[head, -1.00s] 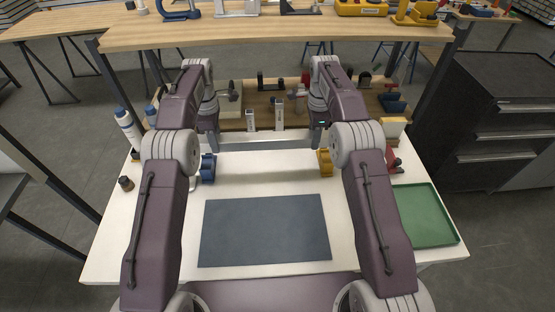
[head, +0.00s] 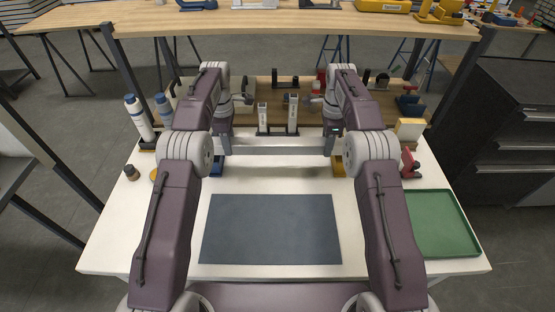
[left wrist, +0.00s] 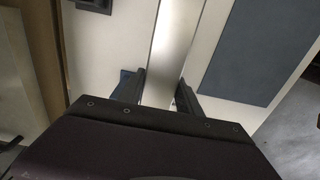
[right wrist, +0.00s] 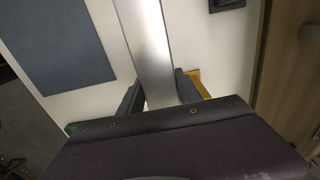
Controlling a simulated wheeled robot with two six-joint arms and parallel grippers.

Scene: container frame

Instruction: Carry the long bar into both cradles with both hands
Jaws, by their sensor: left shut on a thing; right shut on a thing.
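The long bar (head: 278,145) is silvery and spans level between my two arms, above the far part of the white table. My left gripper (left wrist: 160,88) is shut on its left part, and my right gripper (right wrist: 158,90) on its right part. A blue block (head: 217,168) and a yellow block (head: 338,168) show partly under the bar's ends. Two upright posts (head: 262,119) (head: 292,116) with dark feet stand just behind the bar. I cannot tell for certain which pair is the cradles.
A dark mat (head: 270,229) lies bare on the front of the table. A green tray (head: 440,224) is at the right. White bottles (head: 139,118), a small jar (head: 131,172) and a red object (head: 410,163) stand near the sides. A crowded wooden shelf (head: 245,104) is behind.

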